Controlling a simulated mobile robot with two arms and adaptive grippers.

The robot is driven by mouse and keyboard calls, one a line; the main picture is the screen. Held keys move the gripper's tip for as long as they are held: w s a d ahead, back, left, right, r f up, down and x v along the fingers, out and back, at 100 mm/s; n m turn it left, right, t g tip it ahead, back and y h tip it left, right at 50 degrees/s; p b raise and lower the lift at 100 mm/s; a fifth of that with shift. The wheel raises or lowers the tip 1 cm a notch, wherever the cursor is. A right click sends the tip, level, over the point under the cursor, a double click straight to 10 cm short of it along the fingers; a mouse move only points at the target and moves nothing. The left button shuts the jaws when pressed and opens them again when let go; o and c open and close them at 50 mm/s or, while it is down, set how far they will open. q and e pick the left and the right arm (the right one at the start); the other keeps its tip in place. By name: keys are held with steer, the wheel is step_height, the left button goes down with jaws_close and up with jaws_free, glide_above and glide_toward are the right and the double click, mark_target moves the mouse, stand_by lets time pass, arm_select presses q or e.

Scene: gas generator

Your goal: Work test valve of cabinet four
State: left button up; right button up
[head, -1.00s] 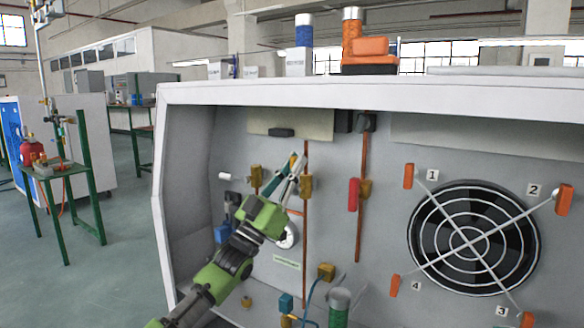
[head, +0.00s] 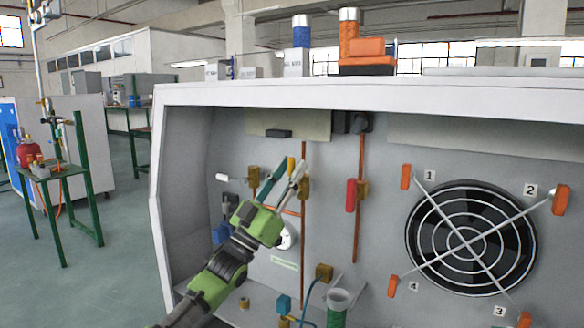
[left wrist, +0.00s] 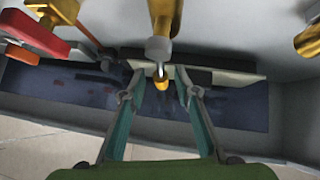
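My left gripper (head: 290,170) reaches into the open cabinet, in front of its back panel. Its teal finger and grey finger stand apart, and it is empty. A small yellow piece (head: 291,164) shows between the fingertips. In the left wrist view my left gripper (left wrist: 160,78) is open around a small yellow tip (left wrist: 162,86), below a grey part and a brass fitting (left wrist: 165,15). A brass valve (head: 304,188) on a copper pipe is just right of the fingers. Another brass valve (head: 254,178) is to the left. I cannot tell whether the fingers touch anything. My right gripper is not in view.
A red handle (head: 351,195) on a brass valve stands to the right; a red handle (left wrist: 35,35) also shows in the left wrist view. Further right is a black fan (head: 470,238) with orange clips. Fittings and a green cylinder (head: 337,308) stand low. The cabinet's left wall (head: 185,190) is near my arm.

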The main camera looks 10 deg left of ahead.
arm_select(q)
steer(key=v, duration=1)
steer(key=shift+s+a+f, duration=0.2)
steer(key=shift+s, duration=0.05)
